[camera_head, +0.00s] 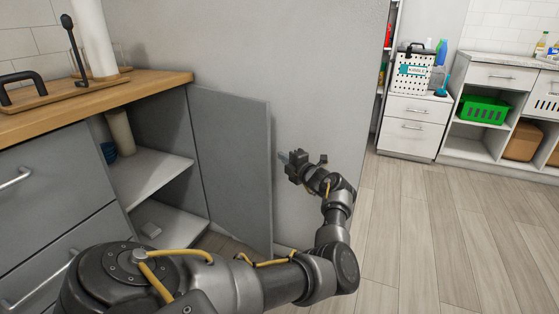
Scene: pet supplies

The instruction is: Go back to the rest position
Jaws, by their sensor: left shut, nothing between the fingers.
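My left arm comes in from the bottom left, bends at the elbow at lower right of centre and reaches up. Its gripper (292,158) is shut and empty. In the picture it is just right of the edge of an open grey cabinet door (236,160); I cannot tell whether they touch. The door stands swung out from a low cabinet, and the shelves (150,178) behind it are exposed. My right gripper is not in view.
A wooden counter (150,88) with a paper roll (96,40) is at the left. A grey wall (290,60) stands behind the door. At the back right are a drawer unit (412,128) and a green basket (484,110). The wooden floor (440,240) at right is clear.

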